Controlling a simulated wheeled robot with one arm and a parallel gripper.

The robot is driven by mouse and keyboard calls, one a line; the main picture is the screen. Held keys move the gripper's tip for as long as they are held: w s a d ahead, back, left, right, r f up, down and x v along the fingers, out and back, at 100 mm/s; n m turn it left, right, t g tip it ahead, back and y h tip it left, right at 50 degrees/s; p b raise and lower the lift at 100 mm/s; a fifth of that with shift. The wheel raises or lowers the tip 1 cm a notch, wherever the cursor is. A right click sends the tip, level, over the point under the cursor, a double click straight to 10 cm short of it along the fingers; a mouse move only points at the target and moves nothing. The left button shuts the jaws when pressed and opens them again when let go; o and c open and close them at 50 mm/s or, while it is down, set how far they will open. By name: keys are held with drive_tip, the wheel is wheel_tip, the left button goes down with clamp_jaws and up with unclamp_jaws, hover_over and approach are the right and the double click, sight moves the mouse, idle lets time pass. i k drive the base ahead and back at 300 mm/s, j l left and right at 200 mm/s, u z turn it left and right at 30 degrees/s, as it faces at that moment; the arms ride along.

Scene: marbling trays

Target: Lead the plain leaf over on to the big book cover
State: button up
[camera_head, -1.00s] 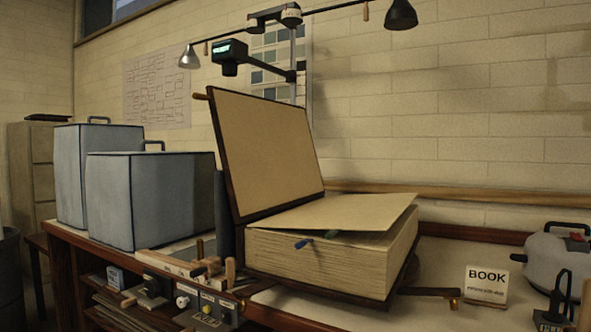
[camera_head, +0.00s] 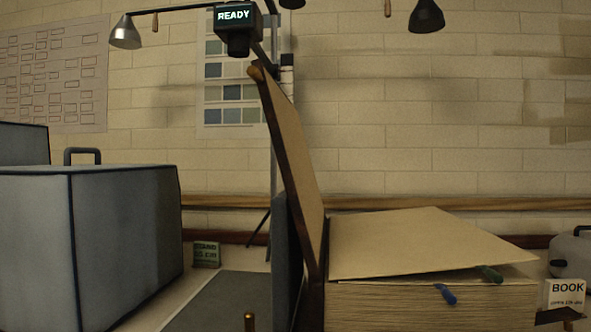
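The big book lies open, its thick page block (camera_head: 400,306) at the lower right. The plain tan leaf (camera_head: 410,243) lies on top of the block, its front right edge slightly raised.
A large grey box (camera_head: 110,245) stands at the left. A dark flat mat (camera_head: 228,302) lies between it and the cover. A "READY" device (camera_head: 236,28) and lamps (camera_head: 426,16) hang above. A BOOK sign (camera_head: 566,296) stands at the right.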

sight(420, 240)
drive_tip(key=k+j+z, duration=0.1)
drive_tip(key=j, duration=0.3)
drive_tip(key=k+j+z, duration=0.1)
drive_tip(key=j, duration=0.35)
drive_tip(key=k+j+z, duration=0.1)
drive_tip(key=j, duration=0.3)
drive_tip(key=k, duration=0.25)
